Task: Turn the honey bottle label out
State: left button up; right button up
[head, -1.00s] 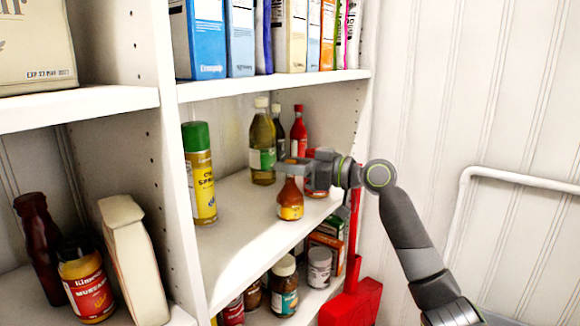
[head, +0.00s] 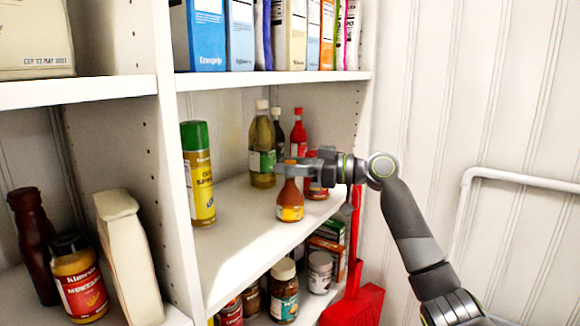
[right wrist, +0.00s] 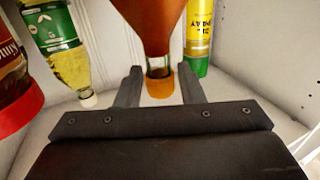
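The honey bottle (head: 290,201), amber-brown with an orange-yellow label band low down, stands upright near the front of the middle shelf (head: 240,240). My right gripper (head: 298,168) reaches in from the right at the height of its top. In the right wrist view, which is upside down, the fingers (right wrist: 160,80) are open, one on each side of the bottle's orange cap and neck (right wrist: 158,87), with small gaps. The bottle's body (right wrist: 150,22) is above them in that picture. I cannot tell which way the main label faces. My left gripper is not in view.
A green-capped yellow spray can (head: 198,175) stands left of the honey. Behind are an oil bottle (head: 262,150), a red-capped bottle (head: 298,135) and a red-labelled jar (head: 316,188) close to my gripper. Boxes (head: 240,35) fill the shelf above. Bare shelf lies left of the honey.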

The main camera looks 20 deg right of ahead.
jog(key=shift+o, duration=1.3)
jog(key=shift+d, duration=0.1)
jog(key=shift+s+d, duration=0.2)
jog(key=shift+d, duration=0.1)
jog(key=b+v, duration=0.5)
jog(key=v, duration=1.1)
jog(key=shift+d+b, duration=0.3)
